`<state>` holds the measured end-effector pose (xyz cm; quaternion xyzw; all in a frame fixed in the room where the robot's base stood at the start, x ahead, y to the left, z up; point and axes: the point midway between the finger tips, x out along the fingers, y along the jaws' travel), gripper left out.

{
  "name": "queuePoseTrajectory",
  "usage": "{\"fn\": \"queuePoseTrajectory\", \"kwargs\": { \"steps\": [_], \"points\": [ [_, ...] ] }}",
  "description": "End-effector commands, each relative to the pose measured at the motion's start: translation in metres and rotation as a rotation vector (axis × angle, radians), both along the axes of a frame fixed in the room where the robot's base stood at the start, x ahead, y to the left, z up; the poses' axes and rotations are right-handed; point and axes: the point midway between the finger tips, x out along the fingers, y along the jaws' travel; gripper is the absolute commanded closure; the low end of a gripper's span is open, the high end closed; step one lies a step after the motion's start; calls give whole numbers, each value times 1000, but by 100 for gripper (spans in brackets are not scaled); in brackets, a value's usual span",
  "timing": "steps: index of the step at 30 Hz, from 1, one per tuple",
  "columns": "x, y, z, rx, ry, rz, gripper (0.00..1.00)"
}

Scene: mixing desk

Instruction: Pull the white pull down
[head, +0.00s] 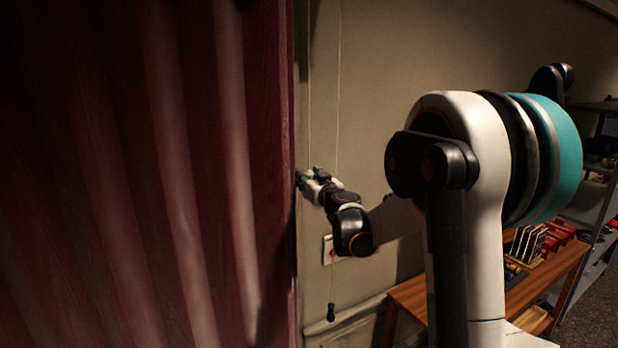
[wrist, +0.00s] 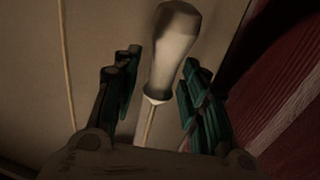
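The white pull (wrist: 172,45) is a pale, rounded handle on a thin cord, seen close up in the wrist view. My gripper (wrist: 160,62) has its two teal fingers apart, one on each side of the pull's narrow end. A gap shows on the left; the right finger is close to the pull, and I cannot tell if it touches. In the head view my gripper (head: 306,178) is at the wall beside the curtain's edge, below a thin cord (head: 309,80). The pull cannot be made out there.
A dark red curtain (head: 130,180) fills the left. A second cord (head: 338,70) ends in a black pull (head: 331,312). A wall plate with a red mark (head: 328,250) is behind my arm. A wooden bench (head: 410,298) with tools and a shelf (head: 600,205) stand right.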

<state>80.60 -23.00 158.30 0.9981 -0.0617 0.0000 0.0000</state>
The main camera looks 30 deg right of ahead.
Motion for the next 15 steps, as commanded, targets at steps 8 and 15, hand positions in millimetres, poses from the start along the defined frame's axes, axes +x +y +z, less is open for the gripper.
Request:
{"fn": "queuePoseTrajectory", "kwargs": {
  "steps": [8, 15],
  "points": [
    [0, 0, 0, 0, 0, 0, 87],
    [0, 0, -1, 0, 0, 0, 100]
  ]
}}
